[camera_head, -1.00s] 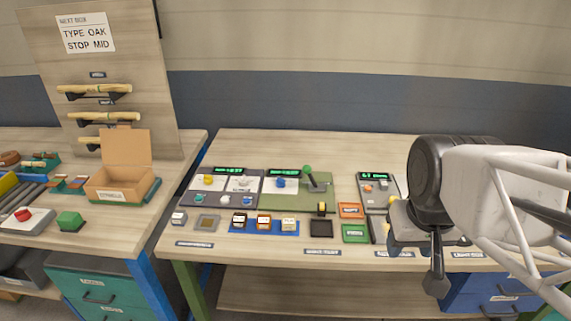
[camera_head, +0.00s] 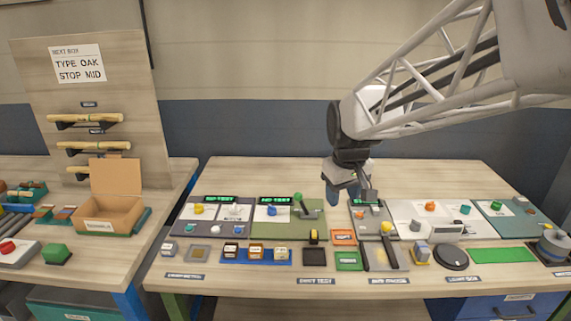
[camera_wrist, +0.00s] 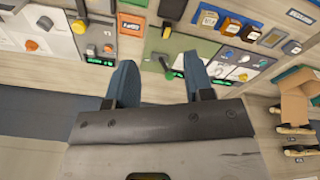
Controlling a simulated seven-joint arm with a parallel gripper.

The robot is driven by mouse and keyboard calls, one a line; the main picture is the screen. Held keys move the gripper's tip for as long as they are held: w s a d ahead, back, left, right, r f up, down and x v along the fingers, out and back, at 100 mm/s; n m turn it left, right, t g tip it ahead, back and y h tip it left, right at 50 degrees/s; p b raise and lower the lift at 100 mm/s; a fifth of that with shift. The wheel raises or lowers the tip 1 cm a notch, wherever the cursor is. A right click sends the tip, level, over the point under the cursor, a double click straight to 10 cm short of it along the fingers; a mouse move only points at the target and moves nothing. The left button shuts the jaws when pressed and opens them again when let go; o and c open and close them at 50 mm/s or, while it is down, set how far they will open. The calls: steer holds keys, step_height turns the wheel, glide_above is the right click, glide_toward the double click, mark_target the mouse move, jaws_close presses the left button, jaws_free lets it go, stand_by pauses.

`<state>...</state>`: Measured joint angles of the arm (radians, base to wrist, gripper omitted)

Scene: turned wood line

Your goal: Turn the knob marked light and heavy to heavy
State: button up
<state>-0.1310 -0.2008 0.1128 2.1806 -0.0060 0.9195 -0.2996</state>
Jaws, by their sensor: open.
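The light and heavy markings are too small to read in either view, so I cannot tell which knob carries them. In the head view, candidate knobs include a yellow knob (camera_head: 199,209), a blue knob (camera_head: 272,210), an orange knob (camera_head: 430,206), a teal knob (camera_head: 465,210) and a green knob (camera_head: 496,205). My gripper (camera_head: 346,192) is open and empty above the back of the bench, between the green lever panel and the small grey panel. In the wrist view its two blue fingers (camera_wrist: 160,82) are spread apart, touching no knob.
A grey panel (camera_head: 357,213) lies just below the gripper. Small blocks on a blue tray (camera_head: 270,262) line the front. The back of the bench is clear.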

steer(key=w+a+f+n, duration=0.2)
steer(key=w+a+f, duration=0.15)
steer(key=w, duration=0.35)
steer(key=w+a+f+n, duration=0.1)
steer(key=w+a+f, duration=0.2)
steer(key=w+a, duration=0.35)
steer(key=n+g, duration=0.1)
steer(key=n, duration=0.2)
glide_above(272, 207)
steer(key=f, duration=1)
steer(key=shift+d+f, duration=0.1)
steer(key=shift+d, duration=0.1)
steer(key=shift+w+a+f+n, duration=0.2)
steer(key=shift+a+f+n, duration=0.1)
steer(key=shift+f, duration=0.1)
steer(key=shift+f, duration=3.8)
